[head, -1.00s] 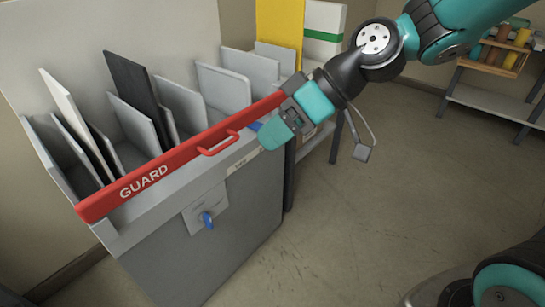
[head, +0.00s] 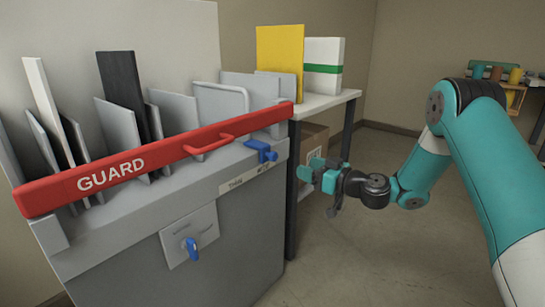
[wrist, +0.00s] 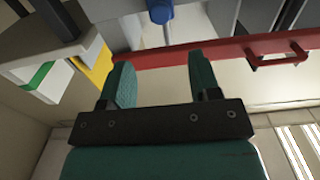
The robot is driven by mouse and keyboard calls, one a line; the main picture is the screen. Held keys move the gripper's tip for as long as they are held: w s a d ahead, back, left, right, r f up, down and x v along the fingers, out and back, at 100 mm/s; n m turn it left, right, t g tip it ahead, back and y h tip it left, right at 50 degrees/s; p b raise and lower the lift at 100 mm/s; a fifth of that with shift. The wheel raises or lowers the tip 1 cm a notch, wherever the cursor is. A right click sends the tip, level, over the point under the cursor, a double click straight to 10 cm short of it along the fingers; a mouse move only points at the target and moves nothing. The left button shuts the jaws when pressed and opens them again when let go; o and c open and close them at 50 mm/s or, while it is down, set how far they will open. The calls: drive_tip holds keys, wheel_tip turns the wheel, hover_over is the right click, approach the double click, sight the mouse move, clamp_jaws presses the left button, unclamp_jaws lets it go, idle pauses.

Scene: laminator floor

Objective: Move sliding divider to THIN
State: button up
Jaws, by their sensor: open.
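A blue handle (head: 262,151), which looks like the sliding divider's, sits on the grey machine's front ledge near the right end of the red guard. It is above a second, hard-to-read label (head: 265,167); the THIN label (head: 236,184) is to its left. Which plate the handle joins is hidden behind the guard. The blue handle also shows at the top of the wrist view (wrist: 160,12), roughly in line with the gap between my fingers. My gripper (head: 313,174) is open and empty, right of the handle and apart from it.
The red GUARD bar (head: 120,172) with its loop handle crosses the machine's front. Upright grey, black and white plates stand behind it. A blue knob (head: 191,248) is on the front panel. A side table (head: 325,102) holds yellow and white-green items. Floor at right is clear.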

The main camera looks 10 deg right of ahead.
sight(275, 156)
drive_tip(key=x, duration=1.3)
drive_tip(key=shift+w+a+b, duration=0.1)
drive_tip(key=shift+a+b, duration=0.05)
drive_tip(key=shift+b, duration=0.15)
